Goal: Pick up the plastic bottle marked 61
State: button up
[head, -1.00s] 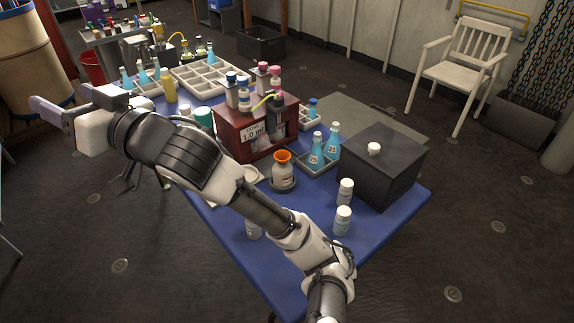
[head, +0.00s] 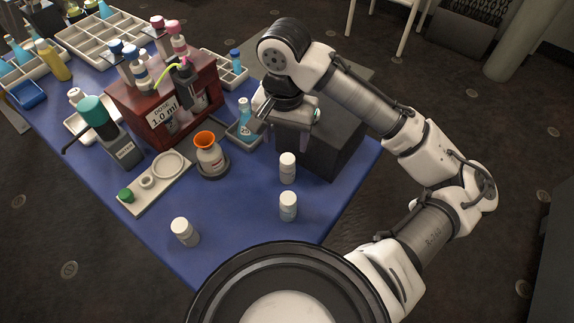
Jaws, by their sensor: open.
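Small white-capped plastic bottles stand upright on the blue table: one (head: 287,168) beside the dark box, one (head: 288,207) nearer me, and one (head: 185,232) at the left near edge. I cannot read a 61 on any of them, so I cannot tell which is the marked one. My gripper (head: 286,142) is open, pointing down in front of the dark box. In the picture it lies just above the bottle beside the box; no contact shows. It partly hides the box and the tray with a blue bottle (head: 244,118).
The dark box (head: 345,145) stands right of my gripper. The blue table (head: 235,235) is clear between the near bottles.

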aim_at(287, 161)
notch_tip(287, 161, down, 10)
jog(key=shift+d+f, duration=0.1)
jog(key=shift+d, duration=0.05)
jog(key=c, duration=1.1)
